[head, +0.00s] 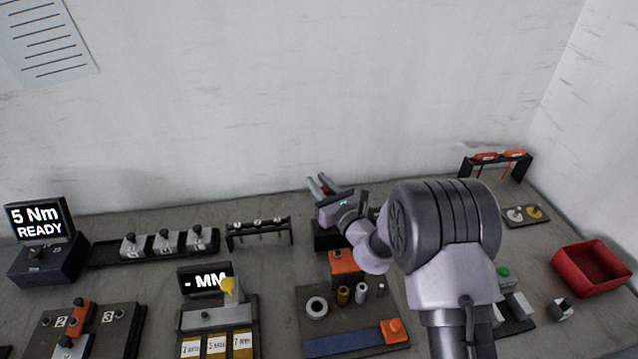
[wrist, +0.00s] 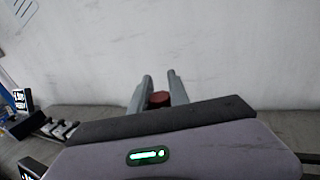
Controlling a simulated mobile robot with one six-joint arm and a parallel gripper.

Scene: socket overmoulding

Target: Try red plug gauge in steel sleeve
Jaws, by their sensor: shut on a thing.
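My gripper (head: 318,182) is held up over the back of the bench, near the wall, with its fingers pointing away. In the wrist view my gripper (wrist: 160,82) is shut on a short dark red cylinder, the red plug gauge (wrist: 159,99). Only a little of the red plug gauge (head: 327,190) shows in the head view beside the fingers. A steel-coloured cylinder (head: 361,293), which looks like the steel sleeve, stands on the dark plate at front centre, well apart from the gauge. Its bore is too small to make out.
On the same plate (head: 312,333) are a pale ring (head: 316,307), a brass cylinder (head: 343,295) and an orange block (head: 346,262). A gauge stand with a display (head: 205,279) is left of it. A red bin (head: 590,268) is at right. My arm hides some bench.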

